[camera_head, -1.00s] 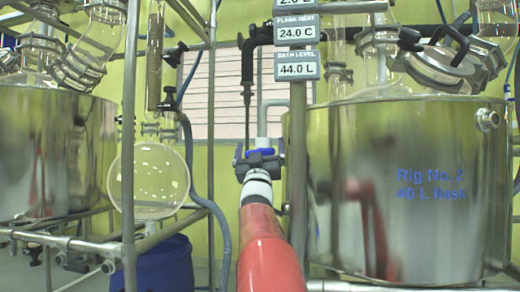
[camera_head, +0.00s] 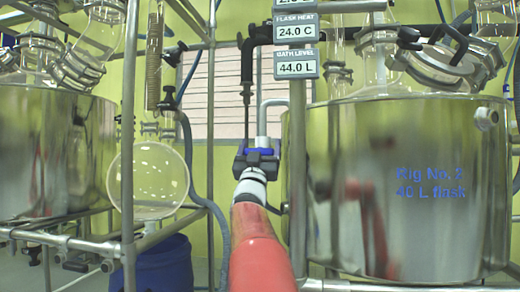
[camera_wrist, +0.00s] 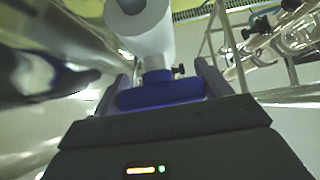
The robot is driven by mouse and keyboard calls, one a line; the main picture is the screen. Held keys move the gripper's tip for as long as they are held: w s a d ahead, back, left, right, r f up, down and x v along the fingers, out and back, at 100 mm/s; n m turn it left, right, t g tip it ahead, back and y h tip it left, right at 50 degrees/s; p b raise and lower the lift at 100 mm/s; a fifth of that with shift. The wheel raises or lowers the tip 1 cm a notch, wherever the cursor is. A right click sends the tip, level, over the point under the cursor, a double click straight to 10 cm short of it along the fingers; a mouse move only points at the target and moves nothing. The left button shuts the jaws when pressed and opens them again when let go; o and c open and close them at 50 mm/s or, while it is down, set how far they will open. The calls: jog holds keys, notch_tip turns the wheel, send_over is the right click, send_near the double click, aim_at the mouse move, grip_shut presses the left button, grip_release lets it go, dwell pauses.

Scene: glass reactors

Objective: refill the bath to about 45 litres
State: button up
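My gripper (camera_head: 258,160) is at the blue tap handle (camera_head: 259,151) on a pale grey pipe (camera_head: 262,118) left of the Rig No. 2 bath. In the wrist view the blue handle (camera_wrist: 160,93) lies crosswise between my two fingers (camera_wrist: 163,88), which appear to touch its ends. The pipe (camera_wrist: 150,35) rises just beyond it. The bath (camera_head: 400,230) is a large shiny metal vessel marked "Rig No. 2 40 L flask". The bath level display (camera_head: 297,68) reads 44.0 L. The water inside is hidden by the wall.
A metal post (camera_head: 298,180) stands close right of my gripper. Another bath (camera_head: 55,150), a round glass flask (camera_head: 150,180) and a blue drum (camera_head: 165,265) are at left, with a grey hose (camera_head: 215,205) between. Glassware (camera_head: 440,65) stands above the right bath.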

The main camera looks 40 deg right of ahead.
jog(key=o, duration=0.4)
jog(key=b+v, duration=0.2)
jog(key=v, duration=0.5)
jog(key=shift+s+a+f, duration=0.15)
jog(key=shift+a+f, duration=0.1)
jog(key=shift+f, duration=0.05)
